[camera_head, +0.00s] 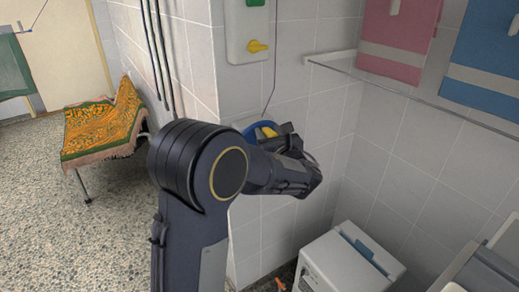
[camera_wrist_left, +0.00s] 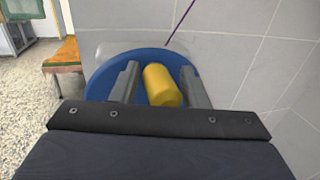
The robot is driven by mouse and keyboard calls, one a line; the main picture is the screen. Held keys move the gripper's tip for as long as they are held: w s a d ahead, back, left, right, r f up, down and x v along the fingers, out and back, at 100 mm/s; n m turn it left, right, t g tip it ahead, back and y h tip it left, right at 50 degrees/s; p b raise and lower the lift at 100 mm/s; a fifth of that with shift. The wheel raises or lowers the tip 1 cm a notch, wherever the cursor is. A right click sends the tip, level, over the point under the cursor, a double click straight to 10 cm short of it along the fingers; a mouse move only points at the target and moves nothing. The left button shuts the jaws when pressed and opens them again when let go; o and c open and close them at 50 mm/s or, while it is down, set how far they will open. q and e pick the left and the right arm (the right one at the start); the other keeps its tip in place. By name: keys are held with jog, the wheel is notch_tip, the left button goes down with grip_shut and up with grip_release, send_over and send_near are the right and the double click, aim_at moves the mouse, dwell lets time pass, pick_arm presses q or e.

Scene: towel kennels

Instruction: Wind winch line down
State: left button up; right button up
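The winch is a blue disc (camera_head: 249,130) low on the tiled wall corner, with a yellow handle knob (camera_head: 267,132). A thin dark line (camera_head: 274,75) runs up from it. In the left wrist view the blue disc (camera_wrist_left: 98,88) lies behind the fingers, and the line (camera_wrist_left: 182,22) rises to the upper right. In the head view my left forearm hides part of the disc. My right gripper is out of view.
A pale panel with a yellow lever (camera_head: 257,46) is on the wall above. A rail (camera_head: 400,88) with pink (camera_head: 398,35) and blue (camera_head: 487,50) towels is at right. A white bin (camera_head: 335,262) stands below. A bench with an orange cloth (camera_head: 103,128) is at left.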

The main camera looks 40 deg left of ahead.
pick_arm(q)
jog(key=o, duration=0.3)
jog(key=s+d, duration=0.1)
jog(key=d, duration=0.1)
jog(key=s+d+p, duration=0.1)
jog(key=d, duration=0.2)
jog(key=s+d, duration=0.1)
jog(key=d, duration=0.2)
jog(key=shift+s+d, duration=0.2)
jog(key=shift+s, duration=0.05)
jog(key=shift+a+f, duration=0.1)
